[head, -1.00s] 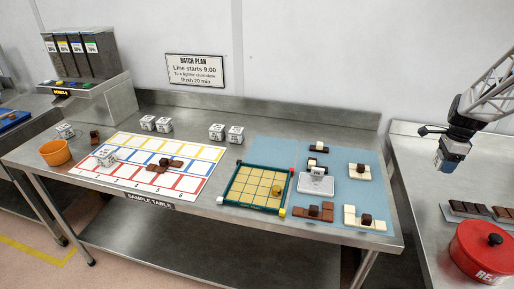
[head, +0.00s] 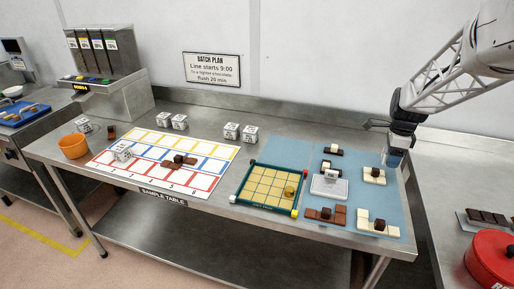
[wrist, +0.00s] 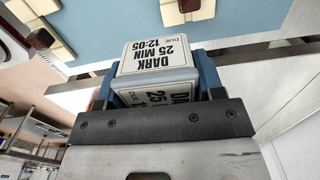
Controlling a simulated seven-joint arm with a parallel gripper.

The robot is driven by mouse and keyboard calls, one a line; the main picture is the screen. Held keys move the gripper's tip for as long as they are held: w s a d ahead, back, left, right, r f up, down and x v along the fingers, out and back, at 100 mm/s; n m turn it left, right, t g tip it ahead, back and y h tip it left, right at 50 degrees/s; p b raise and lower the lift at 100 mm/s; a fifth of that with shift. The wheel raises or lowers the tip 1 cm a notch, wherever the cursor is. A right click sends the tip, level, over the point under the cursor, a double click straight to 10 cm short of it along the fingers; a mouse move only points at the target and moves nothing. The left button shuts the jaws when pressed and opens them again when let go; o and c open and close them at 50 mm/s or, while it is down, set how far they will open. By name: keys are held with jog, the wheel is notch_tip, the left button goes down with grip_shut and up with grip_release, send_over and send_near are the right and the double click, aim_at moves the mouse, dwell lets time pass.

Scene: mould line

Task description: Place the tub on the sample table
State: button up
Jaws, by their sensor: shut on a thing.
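My gripper (wrist: 165,85) is shut on a tub (wrist: 160,55). The tub is pale with a white label reading "DARK 25 MIN, DUE 12:05". In the head view my gripper (head: 396,152) hangs near the right end of the sample table (head: 207,131), and the tub is small there and hard to make out. The wrist view shows the blue mat (wrist: 230,15) and a steel edge beyond the tub. Several similar white labelled tubs stand on the sample table, among them a pair at the back (head: 231,131) and one on the coloured grid sheet (head: 122,152).
The blue mat (head: 345,205) carries chocolate pieces and a white scale-like block (head: 329,185). A green-framed board (head: 265,187) lies left of it. An orange bucket (head: 73,147) stands far left. A red pot (head: 491,260) is on the right counter. Bare steel shows behind the grid sheet.

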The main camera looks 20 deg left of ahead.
jog(key=s+a, duration=0.4)
jog(key=a, duration=0.5)
jog(key=s+a, duration=0.4)
jog(key=a, duration=0.5)
jog(key=s+a, duration=0.4)
jog(key=a, duration=0.5)
jog(key=s+a, duration=1.3)
jog(key=s, duration=0.1)
jog(key=f, duration=0.5)
jog(key=shift+w+a+f, duration=0.1)
jog(key=shift+w+f, duration=0.05)
jog(key=shift+w, duration=0.1)
jog(key=shift+w, duration=0.1)
send_over(234, 181)
jog(key=shift+f, duration=0.75)
jog(key=shift+f, duration=1.75)
